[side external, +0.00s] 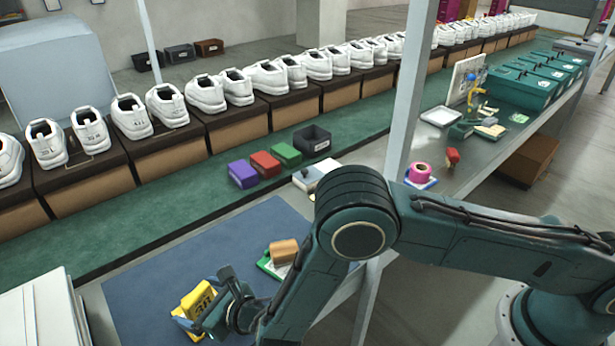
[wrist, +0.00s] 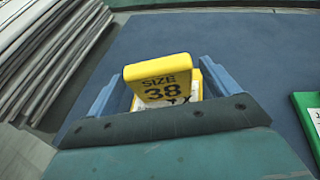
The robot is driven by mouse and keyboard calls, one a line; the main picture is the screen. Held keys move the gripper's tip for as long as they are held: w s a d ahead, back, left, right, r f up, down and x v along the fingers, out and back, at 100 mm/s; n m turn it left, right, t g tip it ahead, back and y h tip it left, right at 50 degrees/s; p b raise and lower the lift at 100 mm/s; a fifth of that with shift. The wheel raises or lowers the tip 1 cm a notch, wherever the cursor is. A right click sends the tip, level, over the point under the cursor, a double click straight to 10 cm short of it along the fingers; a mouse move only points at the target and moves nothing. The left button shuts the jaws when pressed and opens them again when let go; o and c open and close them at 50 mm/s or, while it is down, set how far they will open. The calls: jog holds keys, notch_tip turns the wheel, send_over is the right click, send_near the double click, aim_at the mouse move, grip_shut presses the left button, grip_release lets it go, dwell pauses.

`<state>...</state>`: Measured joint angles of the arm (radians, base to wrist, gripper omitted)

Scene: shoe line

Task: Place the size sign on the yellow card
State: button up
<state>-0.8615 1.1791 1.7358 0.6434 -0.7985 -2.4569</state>
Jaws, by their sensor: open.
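The yellow size sign (side external: 196,299) stands on the blue mat side, at the lower left of the side view. In the wrist view the sign (wrist: 158,78) reads "SIZE 38" and stands between my two blue fingers. The yellow card (side external: 181,317) lies under the sign, its edge showing at the sign's foot. In the wrist view the card (wrist: 196,88) shows as a white face with a yellow border, mostly hidden by the sign. My gripper (side external: 212,304) is open around the sign, also seen in the wrist view (wrist: 160,92). Whether the fingers touch it is unclear.
A green card (side external: 267,268) with a tan block (side external: 284,251) lies on the blue mat (side external: 150,270), right of my gripper. A stack of pale sheets (side external: 40,312) stands at the left. Purple, red and green boxes (side external: 264,164) sit on the green belt beyond.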

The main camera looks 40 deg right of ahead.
jog(key=shift+v, duration=5.45)
jog(key=shift+w+d+r, duration=0.1)
jog(key=shift+w, duration=0.05)
jog(key=w+d+r+m+g+h, duration=0.1)
jog(key=d+r+m+g+h, duration=0.15)
jog(key=d+r+m, duration=0.55)
jog(key=w+d+r+m+g+h, duration=0.15)
jog(key=d+r+m+h, duration=0.25)
jog(key=d+m, duration=0.75)
jog(key=s+d+r+m+g, duration=0.1)
jog(key=s+d+r+m, duration=0.4)
jog(key=s+m, duration=0.2)
jog(key=s+d+r+m+g+y, duration=0.1)
jog(key=s+d+r+m, duration=0.4)
jog(key=s, duration=0.4)
jog(key=s+d+r+m+g, duration=0.1)
jog(key=s+d+r+m, duration=0.4)
jog(key=s+r+m, duration=0.2)
jog(key=shift+s+m, duration=0.8)
jog(key=shift+m, duration=0.15)
jog(key=shift+d+y, duration=0.1)
jog(key=shift+y, duration=0.15)
